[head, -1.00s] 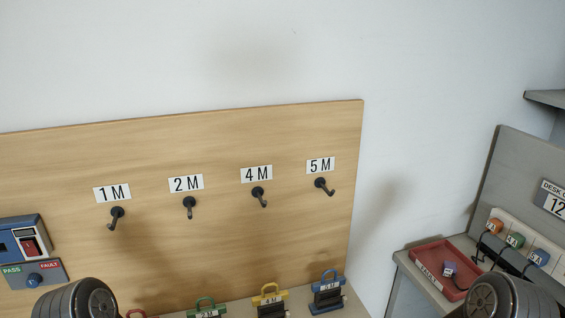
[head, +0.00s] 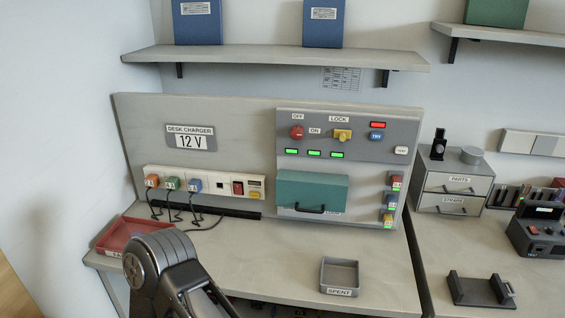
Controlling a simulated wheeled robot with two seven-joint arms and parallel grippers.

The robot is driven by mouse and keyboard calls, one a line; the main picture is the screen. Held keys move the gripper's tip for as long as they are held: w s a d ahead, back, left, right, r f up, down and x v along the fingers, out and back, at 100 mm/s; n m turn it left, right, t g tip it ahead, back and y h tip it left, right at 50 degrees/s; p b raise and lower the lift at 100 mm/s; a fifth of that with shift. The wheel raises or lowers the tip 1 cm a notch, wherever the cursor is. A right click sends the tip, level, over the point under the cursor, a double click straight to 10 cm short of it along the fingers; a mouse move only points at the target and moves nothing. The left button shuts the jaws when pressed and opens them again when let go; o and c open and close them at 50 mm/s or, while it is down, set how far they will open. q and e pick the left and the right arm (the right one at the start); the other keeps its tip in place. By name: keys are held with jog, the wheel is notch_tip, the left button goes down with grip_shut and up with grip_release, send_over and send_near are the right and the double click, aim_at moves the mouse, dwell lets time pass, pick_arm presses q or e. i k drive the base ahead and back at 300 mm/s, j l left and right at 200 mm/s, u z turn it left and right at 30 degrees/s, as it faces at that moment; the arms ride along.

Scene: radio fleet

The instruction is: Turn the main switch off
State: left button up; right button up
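A grey control panel (head: 349,155) stands upright at the back of the desk. On it is a red rotary knob (head: 297,132) between the labels OFF and ON; its exact pointing is too small to tell. A yellow knob (head: 342,135) sits under the label LOCK. Green lamps (head: 314,153) are lit below the knobs, and a red lamp (head: 377,125) is at the upper right. A red rocker switch (head: 238,188) is on the white power strip. No label reading "main" is legible. A dark link of my arm shows at lower left; neither gripper is in view.
A teal box with a handle (head: 312,192) is mounted below the knobs. A red tray (head: 125,237) lies at the desk's left, and a grey SPENT bin (head: 339,278) near the front. A shelf (head: 270,58) overhangs the panel. The desk's middle is mostly clear.

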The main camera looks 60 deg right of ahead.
aim_at(297, 132)
jog(key=z, duration=2.55)
